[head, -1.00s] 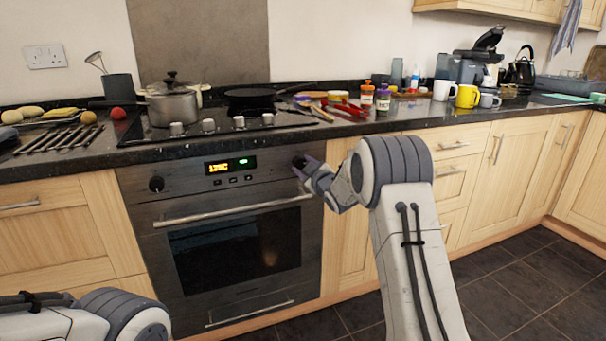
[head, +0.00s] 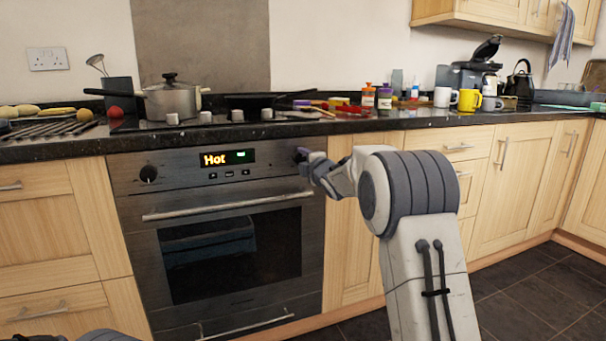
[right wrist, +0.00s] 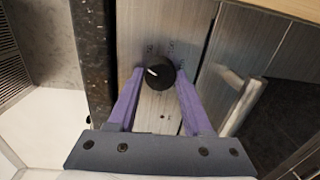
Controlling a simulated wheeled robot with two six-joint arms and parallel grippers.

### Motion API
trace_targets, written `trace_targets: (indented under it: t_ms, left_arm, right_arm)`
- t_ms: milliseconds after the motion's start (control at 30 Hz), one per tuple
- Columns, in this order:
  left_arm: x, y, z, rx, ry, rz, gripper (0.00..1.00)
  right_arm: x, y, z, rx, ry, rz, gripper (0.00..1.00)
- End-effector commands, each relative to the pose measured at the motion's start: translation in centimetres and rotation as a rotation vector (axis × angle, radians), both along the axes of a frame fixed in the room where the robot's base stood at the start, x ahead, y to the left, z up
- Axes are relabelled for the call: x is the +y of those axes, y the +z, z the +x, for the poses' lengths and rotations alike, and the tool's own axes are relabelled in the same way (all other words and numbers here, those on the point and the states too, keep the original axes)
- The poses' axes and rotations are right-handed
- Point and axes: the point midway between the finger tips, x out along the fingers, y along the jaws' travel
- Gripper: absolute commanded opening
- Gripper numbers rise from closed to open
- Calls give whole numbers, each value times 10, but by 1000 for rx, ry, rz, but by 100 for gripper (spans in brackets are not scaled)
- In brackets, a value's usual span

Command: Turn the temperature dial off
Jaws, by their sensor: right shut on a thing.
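The oven (head: 225,215) has a lit display (head: 228,158) that reads "Hot". A black dial (head: 148,174) sits at the left of its panel. The right dial (head: 301,155) is at the panel's right end, partly hidden by my right gripper (head: 305,162) in the head view. In the right wrist view this dial (right wrist: 159,74) is round and black with a white mark pointing to the left and slightly up. The purple fingers of my right gripper (right wrist: 160,80) are shut on it, one on each side. My left gripper is out of the head view; only part of my left arm shows at the bottom.
The oven door handle (head: 228,206) runs below the panel. Above is the black worktop (head: 70,150) with a pot (head: 172,101) and a pan on the hob. Mugs (head: 468,100) and bottles stand to the right. Wooden cupboards flank the oven.

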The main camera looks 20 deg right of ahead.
Motion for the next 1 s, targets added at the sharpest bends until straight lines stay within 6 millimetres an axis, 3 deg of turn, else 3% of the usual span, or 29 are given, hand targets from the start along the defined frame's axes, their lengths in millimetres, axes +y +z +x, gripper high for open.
trace_targets:
  t_ms: [33,400,700,1000]
  left_arm:
    - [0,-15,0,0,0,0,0]
    - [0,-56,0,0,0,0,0]
    - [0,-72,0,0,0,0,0]
    - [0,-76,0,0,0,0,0]
  right_arm:
    - [1,-7,0,-3,2,-48,0]
    - [2,-6,0,-12,1,-357,0]
    - [2,-5,0,-15,2,-509,0]
    - [2,-3,0,-17,3,-559,0]
